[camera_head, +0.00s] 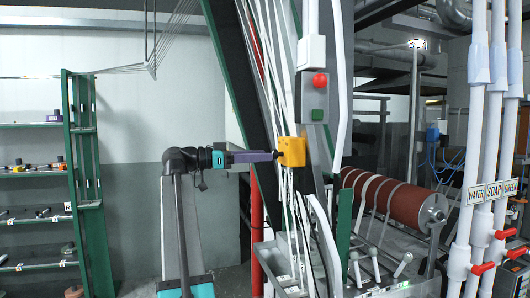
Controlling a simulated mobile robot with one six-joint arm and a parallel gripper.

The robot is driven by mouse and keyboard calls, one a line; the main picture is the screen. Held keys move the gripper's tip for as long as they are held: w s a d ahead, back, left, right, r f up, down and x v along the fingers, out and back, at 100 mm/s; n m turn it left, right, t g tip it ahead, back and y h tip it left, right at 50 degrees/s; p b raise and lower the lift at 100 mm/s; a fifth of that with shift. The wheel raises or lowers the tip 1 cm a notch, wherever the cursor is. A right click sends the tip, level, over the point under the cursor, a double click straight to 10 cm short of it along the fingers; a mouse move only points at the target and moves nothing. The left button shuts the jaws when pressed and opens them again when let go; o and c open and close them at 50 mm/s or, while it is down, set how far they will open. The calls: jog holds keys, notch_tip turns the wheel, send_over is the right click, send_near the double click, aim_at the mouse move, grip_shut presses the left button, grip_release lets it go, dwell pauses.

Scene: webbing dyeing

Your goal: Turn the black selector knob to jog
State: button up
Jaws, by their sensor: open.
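A yellow control box (292,151) is mounted on the grey machine post near the middle of the view. A small dark shape at its left face, where the black selector knob appears to be, merges with the dark fingertips of my gripper. My gripper (274,155) reaches in level from the left, its purple body just left of the box. The fingers are at or very close to the knob; whether they touch it or stand around it cannot be told. The jaws are open. The knob's pointer and any jog marking are too small to read.
A grey box with a red button (320,80) and a green button hangs above right of the yellow box. White webbing straps run closely around it. A red-brown roller (395,199) and white pipes (476,160) stand right. A green shelf (85,150) stands far left.

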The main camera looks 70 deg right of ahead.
aim_at(277, 154)
jog(key=shift+p+x, duration=0.35)
jog(key=shift+x, duration=0.95)
